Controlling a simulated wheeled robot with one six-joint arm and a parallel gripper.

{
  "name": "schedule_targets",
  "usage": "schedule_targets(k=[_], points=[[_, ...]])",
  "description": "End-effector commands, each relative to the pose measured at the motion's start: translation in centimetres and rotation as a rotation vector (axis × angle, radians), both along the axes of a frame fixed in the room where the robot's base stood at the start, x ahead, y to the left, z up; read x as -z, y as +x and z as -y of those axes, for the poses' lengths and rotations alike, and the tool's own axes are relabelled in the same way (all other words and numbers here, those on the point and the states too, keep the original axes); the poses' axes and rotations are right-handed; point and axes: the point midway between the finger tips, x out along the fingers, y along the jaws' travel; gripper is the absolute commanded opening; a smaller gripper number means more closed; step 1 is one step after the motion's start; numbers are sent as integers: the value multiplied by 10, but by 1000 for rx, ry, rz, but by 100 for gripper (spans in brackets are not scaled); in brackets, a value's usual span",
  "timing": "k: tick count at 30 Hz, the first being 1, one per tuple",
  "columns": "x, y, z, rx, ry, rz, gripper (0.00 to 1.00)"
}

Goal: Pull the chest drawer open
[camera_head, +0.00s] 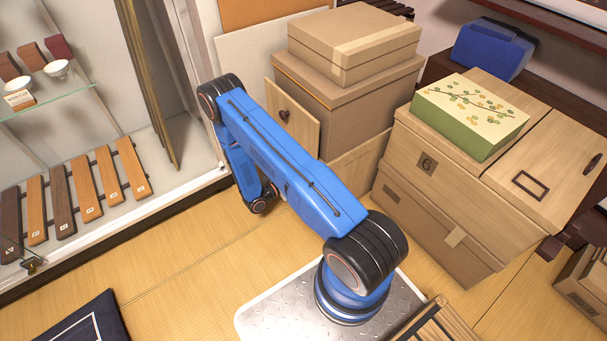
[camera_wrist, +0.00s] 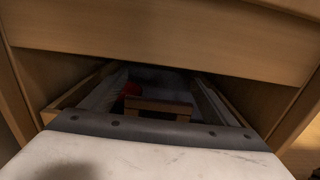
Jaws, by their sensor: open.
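In the head view, a light wood panel with a dark round knob (camera_head: 301,133) stands beside the cardboard boxes, partly behind my blue arm. I cannot tell whether it belongs to the chest. In the wrist view, a wooden front (camera_wrist: 160,45) spans the top, with a dark recess below it. Inside lie a dark brown wooden bar (camera_wrist: 158,107) and a small red thing (camera_wrist: 132,90). My gripper (camera_wrist: 155,82) shows as dim grey fingers, apart and open, either side of the bar. Contact is not clear.
Stacked cardboard boxes (camera_head: 345,92) stand behind my arm. At right a wooden cabinet (camera_head: 545,165) carries a green patterned box (camera_head: 470,115). A glass display case (camera_head: 90,130) stands at left. The tatami floor (camera_head: 190,290) is clear in front, with a dark cushion (camera_head: 75,325) at lower left.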

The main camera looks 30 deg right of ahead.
Motion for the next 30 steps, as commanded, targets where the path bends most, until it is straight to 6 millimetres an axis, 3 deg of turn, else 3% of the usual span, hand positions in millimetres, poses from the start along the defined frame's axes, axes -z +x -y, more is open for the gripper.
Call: schedule_targets(k=[7,15,23,30], points=[[0,0,0,0,0,0,81],[0,0,0,0,0,0,22],[0,1,-11,-3,0,0,22],[0,0,-54,-6,1,0,22]])
